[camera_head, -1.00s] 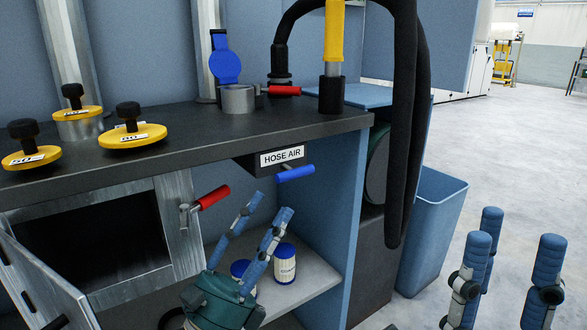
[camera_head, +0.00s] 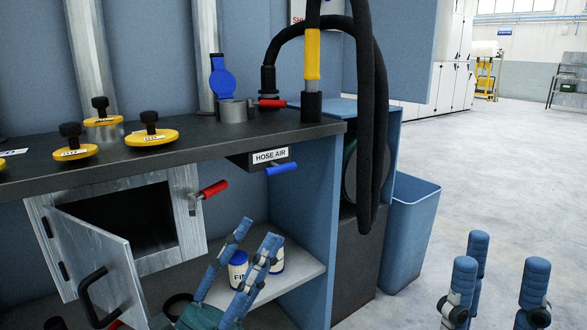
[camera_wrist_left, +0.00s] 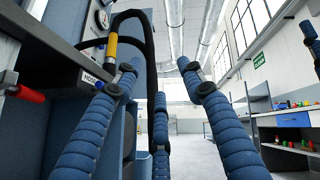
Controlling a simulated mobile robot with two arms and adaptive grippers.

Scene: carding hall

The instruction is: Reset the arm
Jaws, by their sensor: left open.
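My left gripper (camera_head: 258,230) is open and empty, its blue segmented fingers pointing up in front of the lower shelf. In the left wrist view its fingers (camera_wrist_left: 160,85) stand well apart with nothing between them. My right gripper (camera_head: 497,262) is at the lower right over the floor. Its fingers point up, spread apart and empty. Its palm is out of frame.
The dark workbench (camera_head: 215,140) carries yellow discs with black knobs (camera_head: 151,135). Below, a metal door (camera_head: 98,262) hangs open. White jars with blue lids (camera_head: 238,270) stand on the shelf, partly behind my left fingers. A blue bin (camera_head: 412,240) stands right; floor beyond is clear.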

